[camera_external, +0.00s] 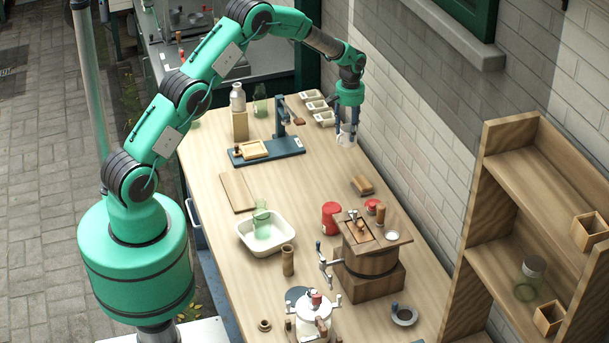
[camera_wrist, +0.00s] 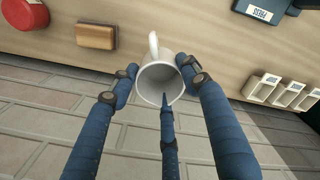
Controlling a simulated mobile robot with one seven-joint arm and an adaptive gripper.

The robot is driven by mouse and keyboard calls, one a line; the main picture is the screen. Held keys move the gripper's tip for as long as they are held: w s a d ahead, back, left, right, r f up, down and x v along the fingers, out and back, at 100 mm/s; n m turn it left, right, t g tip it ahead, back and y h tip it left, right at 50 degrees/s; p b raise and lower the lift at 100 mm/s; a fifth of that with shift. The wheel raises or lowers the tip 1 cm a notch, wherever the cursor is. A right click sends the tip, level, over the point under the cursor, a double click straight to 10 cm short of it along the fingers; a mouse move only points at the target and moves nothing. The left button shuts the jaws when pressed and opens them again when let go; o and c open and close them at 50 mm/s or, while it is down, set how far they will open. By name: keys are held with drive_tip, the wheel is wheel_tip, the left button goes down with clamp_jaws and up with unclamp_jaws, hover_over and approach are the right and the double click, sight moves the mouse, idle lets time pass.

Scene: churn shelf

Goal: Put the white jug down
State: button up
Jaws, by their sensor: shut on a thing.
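The white jug (camera_wrist: 143,88) is between the blue fingers of my gripper (camera_wrist: 165,85) in the wrist view. Its open mouth faces the camera and its handle points up in that picture, away from the wall. One finger reaches in at its rim. In the external view my gripper (camera_external: 347,118) points down over the far right part of the wooden table (camera_external: 322,172), shut on the white jug (camera_external: 346,139). The jug looks upright. I cannot tell whether its base touches the tabletop.
The brick wall (camera_external: 430,130) runs close along the right. Small white trays (camera_external: 324,118) stand behind the jug. A blue stand (camera_external: 270,151) is to its left. A brown block (camera_external: 362,185) lies nearer the camera. Bare tabletop lies between the stand and block.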

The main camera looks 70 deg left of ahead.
sight(348, 143)
drive_tip(key=shift+f, duration=3.15)
drive_tip(key=shift+f, duration=0.1)
drive_tip(key=shift+f, duration=1.75)
drive_tip(key=shift+f, duration=0.15)
drive_tip(key=o, duration=1.3)
wheel_tip(348, 143, up, 12)
drive_tip(key=shift+r, duration=0.15)
